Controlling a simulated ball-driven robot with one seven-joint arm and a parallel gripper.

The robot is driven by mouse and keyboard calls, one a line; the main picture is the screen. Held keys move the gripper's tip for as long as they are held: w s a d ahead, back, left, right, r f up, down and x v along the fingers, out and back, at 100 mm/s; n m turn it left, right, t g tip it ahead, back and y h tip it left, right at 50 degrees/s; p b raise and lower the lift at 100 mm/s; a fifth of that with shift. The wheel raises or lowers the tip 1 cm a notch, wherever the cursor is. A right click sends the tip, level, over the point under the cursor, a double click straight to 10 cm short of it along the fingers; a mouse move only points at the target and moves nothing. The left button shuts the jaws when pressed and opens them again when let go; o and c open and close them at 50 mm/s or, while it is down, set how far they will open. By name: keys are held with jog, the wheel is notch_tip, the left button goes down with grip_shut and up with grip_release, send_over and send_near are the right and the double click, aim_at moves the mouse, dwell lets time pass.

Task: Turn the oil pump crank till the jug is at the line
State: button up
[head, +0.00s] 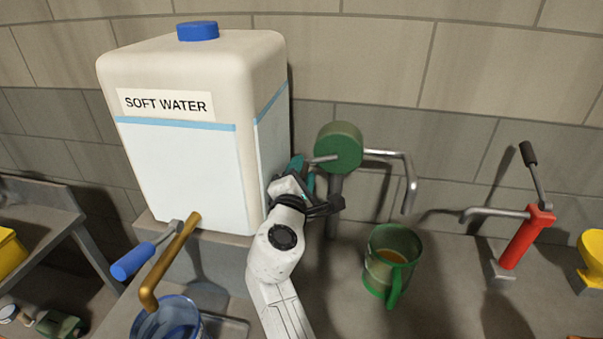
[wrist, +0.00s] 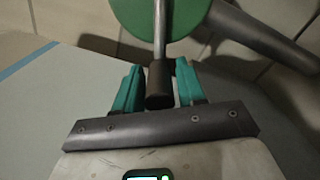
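The oil pump (head: 340,148) has a round green body on a grey post and a bent metal spout on its right. It also shows in the wrist view (wrist: 130,14). Its crank ends in a dark handle (wrist: 159,86), which my arm and gripper hide in the head view. My gripper (wrist: 158,82) has its teal fingers on either side of this handle, with narrow gaps showing, so it looks open around it. The green jug (head: 380,272) stands upright below the spout, with amber oil (head: 393,256) inside. I cannot make out a line on it.
A large white soft water tank (head: 185,175) stands close to my arm's left, with a brass tap (head: 172,258) over a blue bucket (head: 165,318). A red hand pump (head: 526,238) and a yellow object (head: 592,255) are at the right. The stone wall is close behind.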

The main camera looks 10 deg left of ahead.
grip_shut()
dwell(0.5)
